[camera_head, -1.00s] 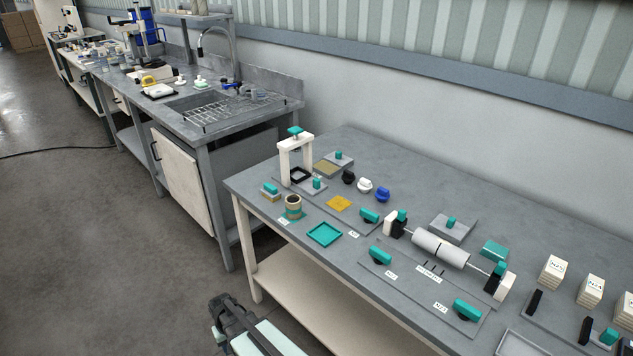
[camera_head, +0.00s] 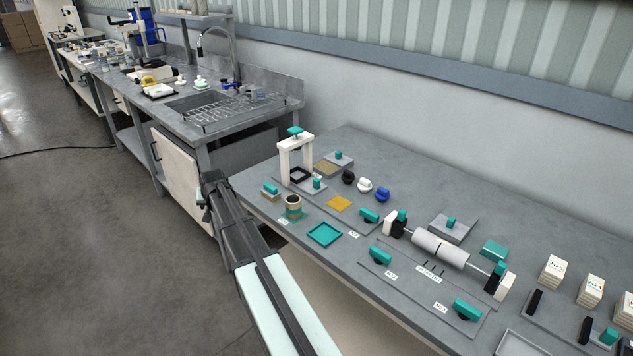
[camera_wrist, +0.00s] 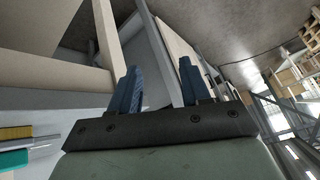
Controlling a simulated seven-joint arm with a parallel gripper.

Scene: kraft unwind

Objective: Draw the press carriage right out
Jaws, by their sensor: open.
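The press (camera_head: 283,161) is a white upright frame with a teal knob on top, at the left end of the grey table. Its carriage appears to be the flat grey plate with a teal knob (camera_head: 316,183) at the frame's foot, beside a black square frame (camera_head: 300,174). I cannot tell how far in the carriage sits. My gripper (camera_head: 208,183) is just off the table's left edge, left of the press and apart from it. In the wrist view its two blue fingers (camera_wrist: 160,88) are spread, with nothing between them.
A teal-topped block (camera_head: 270,192), a brown cup (camera_head: 293,206) and a teal tray (camera_head: 324,234) lie near the front edge. Dark, white and blue knobs (camera_head: 365,185) stand behind. A roller (camera_head: 440,249) lies to the right. A sink bench (camera_head: 225,110) stands at the left.

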